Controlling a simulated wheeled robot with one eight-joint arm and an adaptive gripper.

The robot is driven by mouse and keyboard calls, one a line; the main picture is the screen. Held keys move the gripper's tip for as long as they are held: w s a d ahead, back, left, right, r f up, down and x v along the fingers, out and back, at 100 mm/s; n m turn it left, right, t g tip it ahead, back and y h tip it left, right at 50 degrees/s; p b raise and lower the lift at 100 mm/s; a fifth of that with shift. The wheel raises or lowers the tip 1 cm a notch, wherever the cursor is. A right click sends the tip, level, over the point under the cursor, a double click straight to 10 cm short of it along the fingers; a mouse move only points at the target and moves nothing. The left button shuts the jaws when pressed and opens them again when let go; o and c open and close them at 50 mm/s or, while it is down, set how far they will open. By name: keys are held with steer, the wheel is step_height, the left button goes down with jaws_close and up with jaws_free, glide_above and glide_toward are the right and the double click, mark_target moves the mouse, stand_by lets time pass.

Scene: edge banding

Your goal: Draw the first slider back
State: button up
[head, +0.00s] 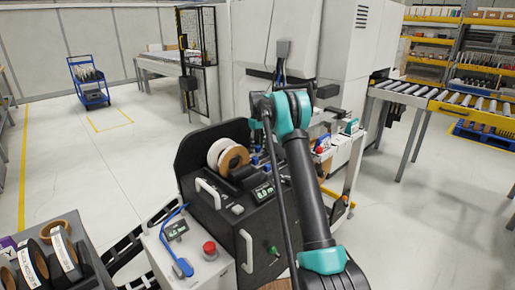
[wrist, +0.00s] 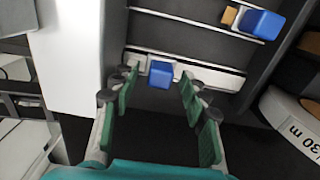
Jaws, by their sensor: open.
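Two sliders with blue knobs show in the wrist view, on pale rails across a dark panel. One blue slider (wrist: 159,75) is at the middle, between the fingertips of my gripper (wrist: 158,92). The gripper is open, with a green-padded finger on each side of that knob. I cannot tell whether either finger touches it. The other blue slider (wrist: 262,24) is at the upper right, beside a small tan piece. In the head view small blue knobs (head: 256,161) show beside the tape reel; my arm hides the gripper there.
A white roll marked "30 m" (wrist: 295,130) is close at the right of the wrist view. A white block (wrist: 67,60) stands to the left. In the head view, the black machine (head: 262,225) has a red button (head: 209,247) in front.

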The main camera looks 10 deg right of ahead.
steer(key=shift+f, duration=0.55)
jaws_close()
